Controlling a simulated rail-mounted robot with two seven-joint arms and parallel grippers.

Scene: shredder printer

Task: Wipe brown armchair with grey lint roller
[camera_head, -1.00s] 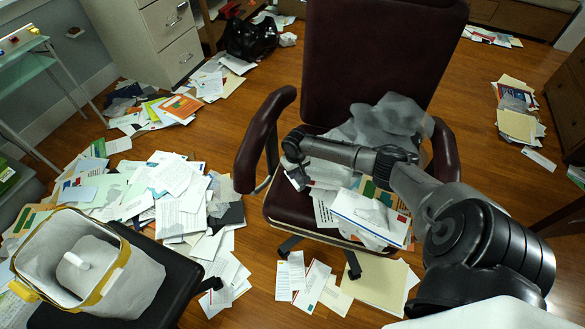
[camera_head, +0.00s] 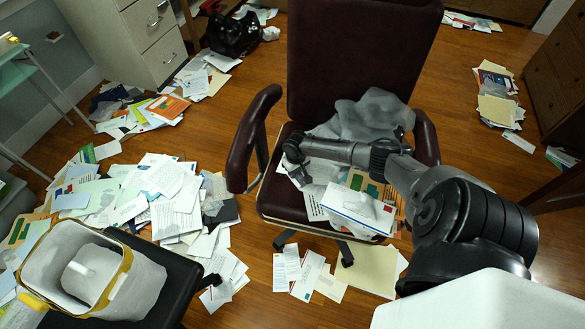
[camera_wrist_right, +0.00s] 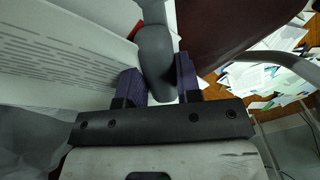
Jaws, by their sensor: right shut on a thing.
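The brown armchair (camera_head: 365,50) is a dark swivel chair with armrests, in the middle of the head view. Its backrest is upright; a crumpled grey cloth (camera_head: 365,118), papers and a white box (camera_head: 350,207) cover much of its seat. My right gripper (camera_head: 293,152) is over the left part of the seat, inside the left armrest. In the right wrist view, its two fingers (camera_wrist_right: 158,85) are shut on the grey handle of the lint roller (camera_wrist_right: 155,55). The roller's far end is cut off there, and it is hardly distinguishable in the head view. My left gripper is out of view.
Papers (camera_head: 165,190) litter the floor left of the armchair. A white drawer cabinet (camera_head: 140,45) and black bag (camera_head: 233,35) are behind. Bare floor shows right of the chair.

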